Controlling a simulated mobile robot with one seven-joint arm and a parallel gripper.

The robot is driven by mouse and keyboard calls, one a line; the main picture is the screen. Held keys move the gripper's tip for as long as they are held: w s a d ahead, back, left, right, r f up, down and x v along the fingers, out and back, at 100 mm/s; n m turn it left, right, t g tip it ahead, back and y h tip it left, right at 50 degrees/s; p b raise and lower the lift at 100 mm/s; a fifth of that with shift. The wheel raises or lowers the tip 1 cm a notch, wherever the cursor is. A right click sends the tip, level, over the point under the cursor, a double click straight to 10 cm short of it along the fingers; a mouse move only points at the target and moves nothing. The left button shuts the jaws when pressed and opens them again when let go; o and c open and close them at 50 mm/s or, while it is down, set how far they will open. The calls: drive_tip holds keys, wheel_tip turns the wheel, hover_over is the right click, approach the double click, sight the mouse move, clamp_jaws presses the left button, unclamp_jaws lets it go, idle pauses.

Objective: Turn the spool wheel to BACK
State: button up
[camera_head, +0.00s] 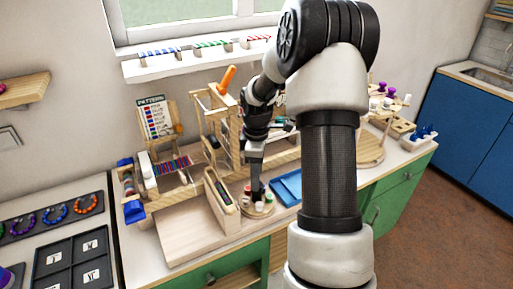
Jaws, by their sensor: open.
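The spool wheel (256,214) is a small round wooden disc on the counter, left of the blue tray. Small red, green and white spools stand around its rim. My gripper (257,196) points down over the wheel, with its fingertips among the spools. The jaws are open, but the gap between them is too small to make out. I cannot tell whether the fingers touch a spool or the disc. My gripper hides the middle and far side of the wheel. No BACK marking is readable.
A wooden divider (221,201) stands close left of the wheel, and a blue tray (288,188) lies close right. A wooden rack with an orange handle (227,79) rises behind. A pattern board (155,118) stands back left. A round wooden board (369,150) is farther right.

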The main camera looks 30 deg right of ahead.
wheel_tip(320, 180, up, 15)
drive_tip(key=shift+f+p, duration=0.2)
drive_tip(key=shift+p, duration=0.25)
